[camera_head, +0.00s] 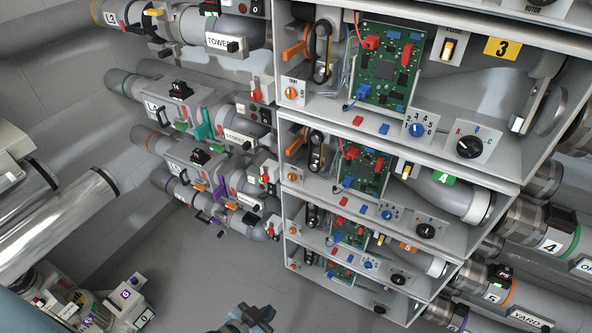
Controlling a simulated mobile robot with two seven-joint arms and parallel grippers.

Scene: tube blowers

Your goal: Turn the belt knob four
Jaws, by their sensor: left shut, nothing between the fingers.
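The shelf marked with a green label 4 (446,179) is the second compartment down in the cabinet. It holds a black belt loop (316,150), a small orange knob (292,177) at its left front, a blue knob (387,215) and a black knob (425,231). I cannot tell for sure which of these is the belt knob. My left gripper (252,317) is at the bottom edge, below and left of the cabinet, partly cut off. It is shut and empty, apart from every knob. My right gripper is not in view.
The cabinet's top compartment with yellow label 3 (502,47) and the lower ones repeat the same layout. Labelled tubes (185,105) lie left of the cabinet, others (546,232) at right. Bare grey floor (180,265) lies left of the lower shelves.

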